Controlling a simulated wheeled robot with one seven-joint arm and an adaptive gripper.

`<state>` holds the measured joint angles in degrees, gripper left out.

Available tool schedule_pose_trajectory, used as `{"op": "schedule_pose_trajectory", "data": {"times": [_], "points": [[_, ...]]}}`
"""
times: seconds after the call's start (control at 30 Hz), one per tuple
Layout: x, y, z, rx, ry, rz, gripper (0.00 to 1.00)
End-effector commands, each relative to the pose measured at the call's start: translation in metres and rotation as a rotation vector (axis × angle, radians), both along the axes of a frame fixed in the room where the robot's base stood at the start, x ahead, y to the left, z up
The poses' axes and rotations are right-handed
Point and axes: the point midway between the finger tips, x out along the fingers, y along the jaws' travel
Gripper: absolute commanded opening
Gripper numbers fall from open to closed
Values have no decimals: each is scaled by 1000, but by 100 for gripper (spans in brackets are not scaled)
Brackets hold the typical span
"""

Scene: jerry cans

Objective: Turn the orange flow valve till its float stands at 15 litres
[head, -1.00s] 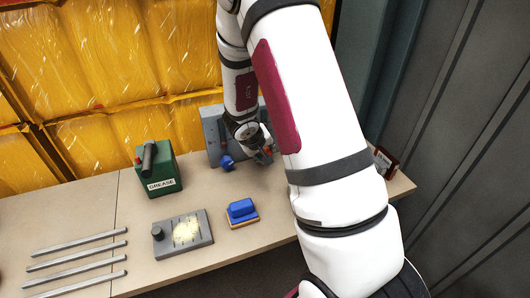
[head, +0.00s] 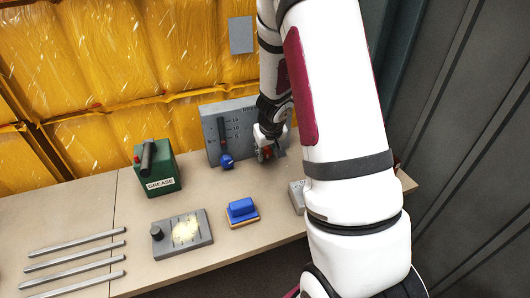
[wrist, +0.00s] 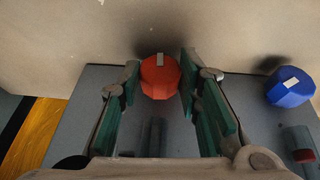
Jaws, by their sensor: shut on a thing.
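The orange flow valve (wrist: 160,78) is a red-orange faceted knob with a pale mark, in the upper middle of the wrist view. My gripper (wrist: 160,85) is shut on it, a finger on each side. In the head view my gripper (head: 266,151) is at the right part of the grey gauge panel (head: 212,136), and my arm covers much of that side. A clear tube (wrist: 156,135) runs from the orange valve between my fingers; I cannot make out its float. A blue valve (wrist: 290,87) sits to the right, and also shows in the head view (head: 227,161).
A tube (wrist: 302,142) with a red float is beside the blue valve. The bench holds a green grease box (head: 158,168), a grey plate with a knob (head: 183,234), a blue-topped block (head: 242,212) and several metal bars (head: 77,243).

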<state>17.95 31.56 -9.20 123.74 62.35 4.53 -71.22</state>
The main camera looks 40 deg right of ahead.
Motion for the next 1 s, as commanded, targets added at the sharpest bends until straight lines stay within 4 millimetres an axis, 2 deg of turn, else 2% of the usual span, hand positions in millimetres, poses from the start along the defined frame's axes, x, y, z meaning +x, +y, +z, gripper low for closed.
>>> {"op": "schedule_pose_trajectory", "data": {"times": [0.3, 1.0], "points": [[0, -7, -6, 218, -66, -9, 4], [-3, -13, -7, 702, -203, -6, 4]]}}
